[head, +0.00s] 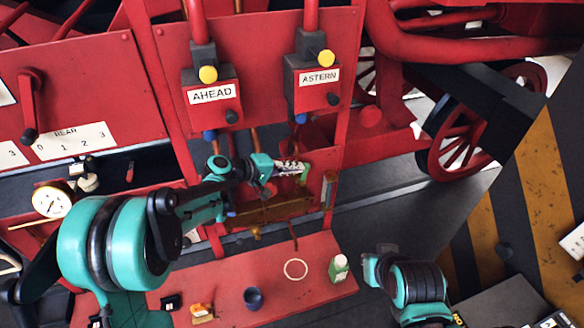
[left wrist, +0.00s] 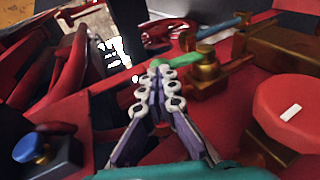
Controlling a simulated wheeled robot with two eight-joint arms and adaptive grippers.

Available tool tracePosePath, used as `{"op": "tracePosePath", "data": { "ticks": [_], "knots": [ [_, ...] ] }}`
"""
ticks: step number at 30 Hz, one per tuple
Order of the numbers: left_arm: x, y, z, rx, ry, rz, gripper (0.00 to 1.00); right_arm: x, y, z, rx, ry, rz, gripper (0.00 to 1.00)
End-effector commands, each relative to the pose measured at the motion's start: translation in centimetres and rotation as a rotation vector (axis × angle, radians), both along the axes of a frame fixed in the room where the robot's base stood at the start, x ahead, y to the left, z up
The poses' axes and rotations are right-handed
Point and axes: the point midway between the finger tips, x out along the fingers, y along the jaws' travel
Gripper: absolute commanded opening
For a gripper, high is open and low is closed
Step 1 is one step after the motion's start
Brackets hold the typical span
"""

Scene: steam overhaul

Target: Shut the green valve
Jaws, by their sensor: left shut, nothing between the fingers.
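A green valve handle (left wrist: 188,66) shows in the left wrist view just beyond my fingertips, beside brass fittings; part of it is hidden by the fingers. In the head view a small green part (head: 304,174) shows at the end of my left gripper (head: 292,167), in front of the red panel. My left gripper, seen also in the left wrist view (left wrist: 162,72), is shut with nothing between its fingers. Its tips are at or very near the green handle; I cannot tell if they touch. My right arm is at the lower right of the head view; its fingers cannot be made out.
A brass fitting (left wrist: 205,65) and a round red part (left wrist: 292,108) stand right of my fingers.

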Motion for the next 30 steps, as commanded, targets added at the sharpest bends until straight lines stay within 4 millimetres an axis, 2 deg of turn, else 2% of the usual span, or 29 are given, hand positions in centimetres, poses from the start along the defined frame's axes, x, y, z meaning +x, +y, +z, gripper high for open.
{"op": "tracePosePath", "data": {
  "ticks": [10, 15, 30],
  "knots": [
    [0.7, -2.8, 0.8, 0.292, 0.094, -0.007, 0.00, 0.0, 0.0, 1.7, 0.000, 0.000, 0.000, 0.00],
    [1.2, -4.4, 0.8, 0.539, 0.174, -0.010, 0.00, 0.0, 0.0, 2.9, 0.000, 0.000, 0.000, 0.00],
    [2.4, -7.5, -1.5, 0.571, 0.182, 0.000, 0.00, 0.0, 0.0, -1.5, 0.000, 0.000, 0.000, 0.00]
  ]
}}
